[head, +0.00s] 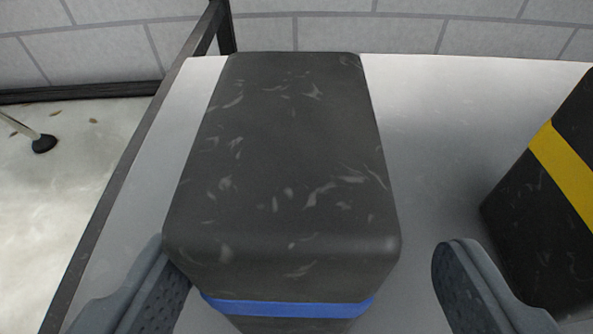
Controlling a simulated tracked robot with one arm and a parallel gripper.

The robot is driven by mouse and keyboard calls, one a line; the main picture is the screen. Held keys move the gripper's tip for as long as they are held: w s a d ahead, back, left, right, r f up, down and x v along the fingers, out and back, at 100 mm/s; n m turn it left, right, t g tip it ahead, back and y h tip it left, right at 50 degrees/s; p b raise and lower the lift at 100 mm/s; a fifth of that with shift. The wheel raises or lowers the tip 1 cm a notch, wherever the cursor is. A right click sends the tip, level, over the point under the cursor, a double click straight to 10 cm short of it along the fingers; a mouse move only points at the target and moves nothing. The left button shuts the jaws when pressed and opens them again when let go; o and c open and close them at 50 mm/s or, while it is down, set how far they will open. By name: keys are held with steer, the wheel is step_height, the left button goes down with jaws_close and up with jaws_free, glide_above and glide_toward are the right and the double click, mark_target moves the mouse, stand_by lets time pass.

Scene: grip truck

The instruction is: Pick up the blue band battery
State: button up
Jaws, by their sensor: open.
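The blue band battery (290,165) is a large dark grey block with scuffed, rounded edges. It stands on a light grey table (425,125) in the middle of the head view. Its blue band (288,307) shows on the near face, low in the picture. My gripper (308,262) is open, with one finger at the left of the battery's near end and the other at its right. The left finger overlaps the battery's left edge in the picture; whether they touch I cannot tell. A clear gap shows between the battery and the right finger. The battery's lower part is out of view.
A second dark block with a yellow band (562,165) stands on the table at the right, close to my right finger. A dark frame post (222,28) rises at the table's far left corner. A grey tiled wall (300,22) is behind.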

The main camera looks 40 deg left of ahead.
steer(key=shift+s+a+b+x, duration=0.15)
steer(key=shift+b+x, duration=0.25)
steer(key=shift+x, duration=0.45)
steer(key=shift+s+a+b+x, duration=0.1)
steer(key=shift+b+x, duration=0.25)
steer(key=shift+x, duration=0.55)
steer(key=shift+s+a+b+x, duration=0.15)
steer(key=shift+b+x, duration=0.25)
steer(key=shift+x, duration=0.45)
steer(key=shift+w, duration=0.1)
steer(key=c, duration=1.4)
